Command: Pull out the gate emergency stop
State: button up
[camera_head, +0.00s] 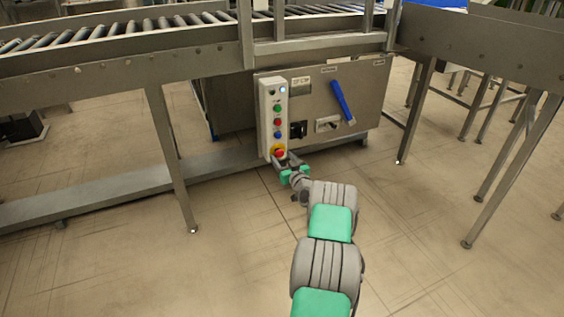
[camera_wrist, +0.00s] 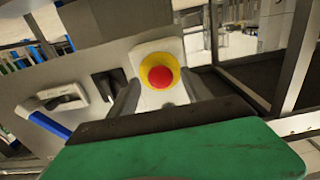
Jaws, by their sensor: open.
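The gate emergency stop (camera_head: 279,151) is a red mushroom button on a yellow ring at the bottom of a pale button strip (camera_head: 272,93) on the grey control panel. In the wrist view the red button (camera_wrist: 160,77) faces me, with the yellow ring around it. My gripper (camera_head: 285,160) is at the lower end of the strip, close to the button. In the wrist view its two fingers (camera_wrist: 163,95) are apart, one to each side of the button. I cannot tell whether they touch it.
Several other buttons and lamps sit above the stop. A blue lever (camera_head: 342,101) and a black switch (camera_head: 298,129) are on the panel to the right. The roller conveyor (camera_head: 100,55) runs above, and its legs (camera_head: 170,160) stand left. The floor in front is clear.

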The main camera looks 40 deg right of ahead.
jog(key=shift+w, duration=0.35)
jog(key=shift+c, duration=0.4)
grip_shut()
dwell(0.8)
